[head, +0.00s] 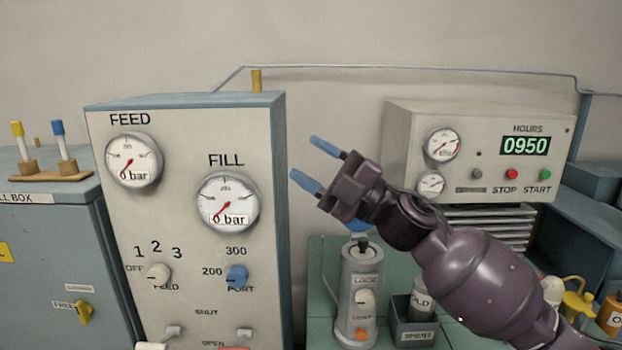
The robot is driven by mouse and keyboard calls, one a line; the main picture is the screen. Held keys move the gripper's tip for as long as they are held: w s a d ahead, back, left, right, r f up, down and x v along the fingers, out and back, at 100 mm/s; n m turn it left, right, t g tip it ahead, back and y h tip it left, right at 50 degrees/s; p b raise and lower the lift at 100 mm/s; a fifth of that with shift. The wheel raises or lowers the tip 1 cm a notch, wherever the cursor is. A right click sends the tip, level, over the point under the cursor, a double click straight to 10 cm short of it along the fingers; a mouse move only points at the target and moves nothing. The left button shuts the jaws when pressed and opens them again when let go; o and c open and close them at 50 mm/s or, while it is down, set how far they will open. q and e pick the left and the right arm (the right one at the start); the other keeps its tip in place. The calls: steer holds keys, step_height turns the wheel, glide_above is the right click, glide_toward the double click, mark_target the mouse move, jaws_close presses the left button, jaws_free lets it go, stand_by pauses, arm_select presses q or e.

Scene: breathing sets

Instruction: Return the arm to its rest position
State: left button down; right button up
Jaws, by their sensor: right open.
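My right gripper (318,165) is open and empty, with its two blue fingertips apart. It is raised in front of the wall, in the gap between the FEED/FILL panel (185,285) and the HOURS unit (400,150). My right arm comes in from the lower right and covers part of the HOURS unit's lower left. My left gripper and arm are not in view.
A grey cylinder marked LOCK (347,292) stands on the green bench (320,250) below my right gripper. A dark holder (415,336) with a cylinder stands beside it. A blue-grey cabinet (60,235) is at left. A yellow container (578,302) is at lower right.

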steer(key=d+f+m+t+h, duration=0.45)
steer(key=f+m+h, duration=0.2)
steer(key=f, duration=0.25)
steer(key=d+f+m+t+h, duration=0.3)
steer(key=d+f+m+h, duration=0.3)
steer(key=f, duration=0.4)
steer(key=d+f+m+t+h, duration=0.4)
steer(key=d+f+m, duration=0.2)
steer(key=f+m, duration=0.25)
steer(key=s+d+f+m+g+h, duration=0.2)
steer(key=s+d+f, duration=0.1)
steer(key=s+f, duration=0.5)
steer(key=s+d+f+m+g+h, duration=0.2)
steer(key=s+d+f+m, duration=0.1)
steer(key=s+f, duration=0.6)
steer(key=s+d+f+m+g+h, duration=0.2)
steer(key=s+d+f+g, duration=0.1)
steer(key=s+f, duration=0.6)
steer(key=shift+s+d+f+m, duration=0.3)
steer(key=shift+d+f, duration=0.15)
steer(key=shift+d, duration=0.45)
steer(key=shift+c, duration=0.2)
steer(key=shift+c, duration=0.6)
